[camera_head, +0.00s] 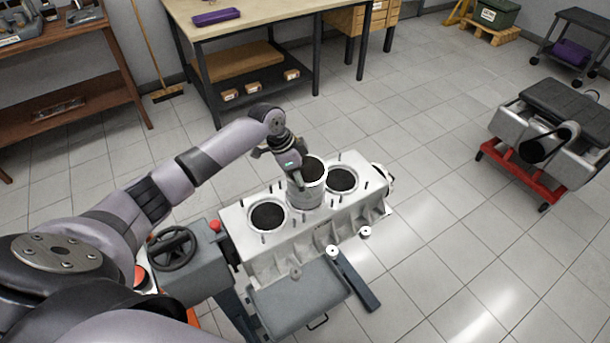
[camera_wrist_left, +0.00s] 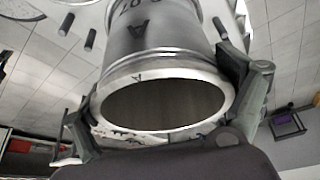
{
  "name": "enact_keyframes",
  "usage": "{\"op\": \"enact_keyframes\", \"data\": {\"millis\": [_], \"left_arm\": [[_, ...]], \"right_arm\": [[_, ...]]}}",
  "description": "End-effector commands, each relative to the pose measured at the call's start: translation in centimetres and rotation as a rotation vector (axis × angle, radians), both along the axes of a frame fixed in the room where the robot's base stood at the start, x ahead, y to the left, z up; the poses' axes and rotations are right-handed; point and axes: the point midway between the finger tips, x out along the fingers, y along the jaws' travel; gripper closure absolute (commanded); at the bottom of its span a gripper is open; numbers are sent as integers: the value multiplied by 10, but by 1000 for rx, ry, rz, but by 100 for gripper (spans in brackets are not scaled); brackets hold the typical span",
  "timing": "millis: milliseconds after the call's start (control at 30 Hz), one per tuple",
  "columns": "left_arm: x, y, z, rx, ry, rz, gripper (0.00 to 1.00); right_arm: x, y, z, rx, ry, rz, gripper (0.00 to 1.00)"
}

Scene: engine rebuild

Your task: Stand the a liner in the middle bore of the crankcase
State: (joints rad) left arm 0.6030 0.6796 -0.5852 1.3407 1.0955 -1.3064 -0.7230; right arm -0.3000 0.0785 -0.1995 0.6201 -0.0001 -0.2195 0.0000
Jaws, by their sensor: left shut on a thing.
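The liner (camera_head: 309,185) is a grey metal cylinder with an open top, held upright over the middle of the crankcase. In the left wrist view the liner (camera_wrist_left: 165,50) carries a letter "A" on its wall and rim. My left gripper (camera_head: 296,172) is shut on the liner, its fingers on either side near the upper rim. The white crankcase (camera_head: 285,250) has two open bores showing, one on each side of the liner. The middle bore is hidden behind the liner, and I cannot tell how far the liner sits in it. My right gripper is out of view.
Studs rise from the crankcase deck around the bores. A grey stand with a handwheel (camera_head: 172,248) is at its left, and a grey tray (camera_head: 298,300) is in front. A workbench (camera_head: 250,20) stands behind. Floor to the right is clear up to a red-framed cart (camera_head: 520,175).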

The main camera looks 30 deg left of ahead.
Motion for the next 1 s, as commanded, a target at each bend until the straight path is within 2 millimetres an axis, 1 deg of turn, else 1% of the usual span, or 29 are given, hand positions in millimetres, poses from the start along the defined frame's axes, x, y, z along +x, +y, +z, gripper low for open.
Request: {"op": "enact_keyframes", "data": {"millis": [1000], "left_arm": [[1,0,-15,-1,-2,0,51]], "right_arm": [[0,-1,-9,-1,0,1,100]]}}
